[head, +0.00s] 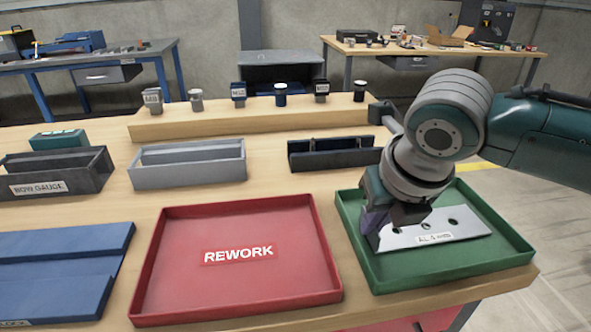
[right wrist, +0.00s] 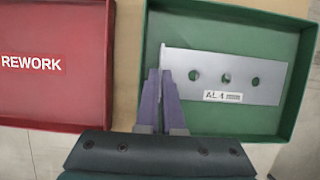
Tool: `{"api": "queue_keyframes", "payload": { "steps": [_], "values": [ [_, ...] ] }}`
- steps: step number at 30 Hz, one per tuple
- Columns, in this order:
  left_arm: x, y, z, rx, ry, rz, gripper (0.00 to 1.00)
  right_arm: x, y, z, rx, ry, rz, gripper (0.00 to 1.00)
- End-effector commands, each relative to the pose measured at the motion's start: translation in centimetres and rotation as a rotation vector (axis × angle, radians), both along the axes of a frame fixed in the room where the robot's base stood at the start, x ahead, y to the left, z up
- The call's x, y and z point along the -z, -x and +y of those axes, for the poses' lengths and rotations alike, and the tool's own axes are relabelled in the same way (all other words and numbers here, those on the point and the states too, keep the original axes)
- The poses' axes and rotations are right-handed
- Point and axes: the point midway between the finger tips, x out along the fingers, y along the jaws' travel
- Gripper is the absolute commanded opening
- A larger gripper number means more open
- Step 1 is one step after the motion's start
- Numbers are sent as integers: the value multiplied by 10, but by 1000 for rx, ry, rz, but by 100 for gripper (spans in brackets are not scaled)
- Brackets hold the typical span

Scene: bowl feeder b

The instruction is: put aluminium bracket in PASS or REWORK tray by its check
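The aluminium bracket (head: 462,222) is a flat silver plate with several holes and a label reading AL 4 mm. It is over the green tray (head: 438,278), within its walls; whether it rests fully on the floor is unclear. It also shows in the right wrist view (right wrist: 225,73). My right gripper (head: 378,230) is at the bracket's left edge. In the right wrist view its purple fingers (right wrist: 159,72) are close together around that edge. The red tray (head: 245,287), labelled REWORK, is empty beside the green one. No PASS lettering shows. My left gripper is out of view.
A dark bow gauge (head: 55,187), a grey channel (head: 190,172) and a black fixture (head: 333,158) stand behind the trays. A stepped blue block (head: 60,270) lies at the left.

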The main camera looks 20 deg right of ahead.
Motion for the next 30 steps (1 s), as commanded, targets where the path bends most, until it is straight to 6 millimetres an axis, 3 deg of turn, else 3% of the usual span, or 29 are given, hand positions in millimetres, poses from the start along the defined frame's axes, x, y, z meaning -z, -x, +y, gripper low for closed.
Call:
{"api": "queue_keyframes", "payload": {
  "steps": [9,13,21,26,30],
  "values": [
    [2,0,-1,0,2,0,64,4,0,0,0,0,-1,0],
    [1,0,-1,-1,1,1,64,4,0,0,0,-1,0,17],
    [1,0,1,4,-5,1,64,2,0,0,1,-1,0,17],
    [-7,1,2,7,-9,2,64,-17,4,1,0,0,-3,17],
    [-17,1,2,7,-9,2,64,-47,15,4,-3,0,-5,17]
  ]
}}
